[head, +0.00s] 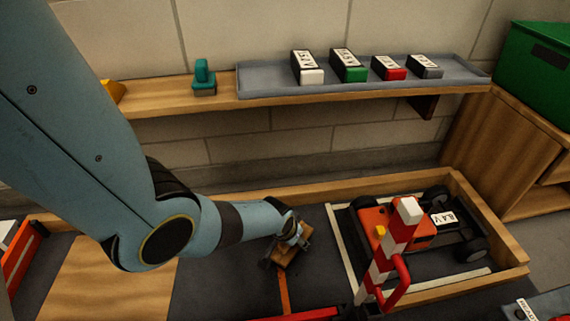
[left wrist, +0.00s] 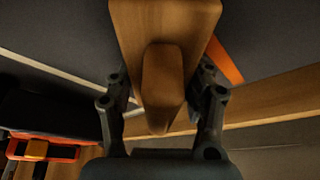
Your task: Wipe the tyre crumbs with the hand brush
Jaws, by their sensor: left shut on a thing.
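My left gripper (head: 290,240) reaches down over the dark mat at the centre of the head view. It is shut on the wooden hand brush (head: 284,256), which is low over or on the mat; I cannot tell if it touches. In the left wrist view the brush's wooden handle and back (left wrist: 160,80) sit between the two dark fingers of the left gripper (left wrist: 162,110). The bristles are hidden in the wrist view. I cannot make out any tyre crumbs. My right gripper is not in view.
An orange RC car (head: 408,232) stands right of the brush inside a wooden border (head: 490,205). A red and white striped post (head: 392,245) stands in front of it. A shelf tray (head: 270,82) holds several labelled blocks. A green box (head: 535,65) is at the right.

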